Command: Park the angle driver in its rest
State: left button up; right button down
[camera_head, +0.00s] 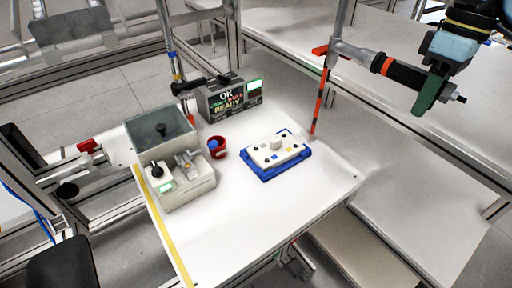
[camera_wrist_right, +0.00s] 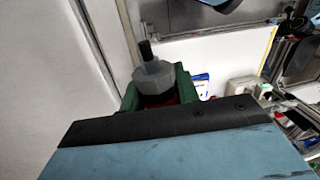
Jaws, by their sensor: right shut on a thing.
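The angle driver (camera_head: 400,72) has a dark body with a red ring and a grey head at its left end. My right gripper (camera_head: 432,88), with green fingers, is shut around its body near the rear end. The driver is held roughly level above the right edge of the table. In the right wrist view its grey rear end with a black tip (camera_wrist_right: 155,75) stands out between the green fingers (camera_wrist_right: 130,98). An orange-and-black striped upright (camera_head: 319,102) is below the head, with a red piece (camera_head: 320,50) beside it. I cannot tell which part is the rest. My left gripper is not seen.
A grey pole (camera_head: 174,60) rises behind. The table's front is clear.

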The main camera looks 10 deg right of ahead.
jog(key=shift+c, duration=1)
grip_release()
